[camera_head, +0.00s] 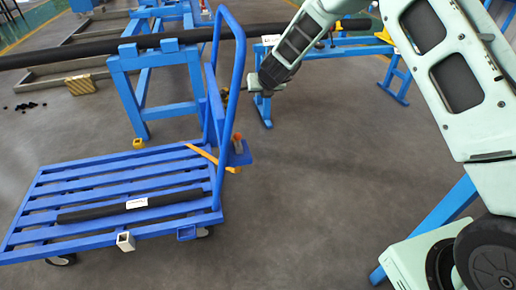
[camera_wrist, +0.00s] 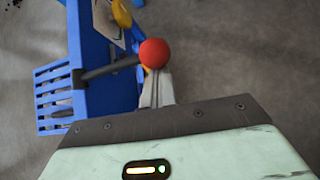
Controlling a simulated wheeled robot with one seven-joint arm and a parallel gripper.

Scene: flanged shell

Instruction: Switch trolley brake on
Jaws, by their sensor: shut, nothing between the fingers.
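The blue trolley (camera_head: 120,185) stands at left in the head view, with a slatted deck and a tall tubular push handle (camera_head: 238,70). In the wrist view, a dark lever with a red ball knob (camera_wrist: 153,53) sticks out from a blue bracket (camera_wrist: 98,70) on the trolley. My gripper (camera_wrist: 157,88) is shut and empty, its fingertips right at the knob; I cannot tell whether they touch it. In the head view my gripper (camera_head: 250,88) is just right of the push handle, its fingers small and hard to make out. A small orange-red part (camera_head: 237,138) shows on the trolley's bracket there.
A black bar with a white label (camera_head: 130,206) lies on the trolley deck. Blue stands (camera_head: 150,75) carry a long black pipe (camera_head: 100,47) behind the trolley. The grey floor (camera_head: 290,190) right of the trolley is clear.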

